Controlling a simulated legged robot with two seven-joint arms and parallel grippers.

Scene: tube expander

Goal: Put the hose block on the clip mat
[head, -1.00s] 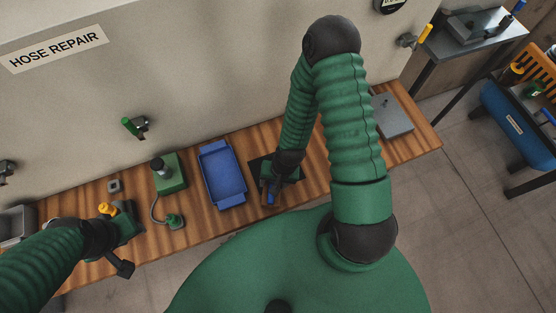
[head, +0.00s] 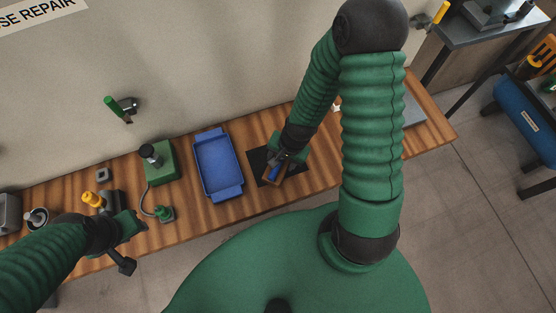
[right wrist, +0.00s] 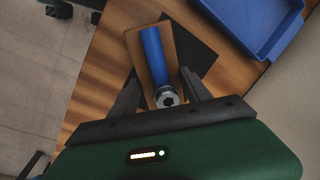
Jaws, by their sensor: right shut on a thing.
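The hose block is a brown wooden block (head: 273,176) with a blue hose along it. In the right wrist view the block (right wrist: 168,50) has a metal fitting at its near end. My right gripper (right wrist: 160,82) is shut on it, one dark finger on each side. The clip mat is a flat black square (head: 257,158) on the bench, which also shows in the right wrist view (right wrist: 203,55). The block is over the mat, tilted to its edges; I cannot tell whether it touches. My left gripper (head: 130,245) is at the bench's left part, its jaw state unclear.
A blue tray (head: 219,165) lies on the wooden bench left of the mat. Left of it stand a green box (head: 160,162) and a small green-based fitting (head: 163,213). Yellow-topped parts (head: 92,199) are near my left arm. Bare bench lies right of the mat.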

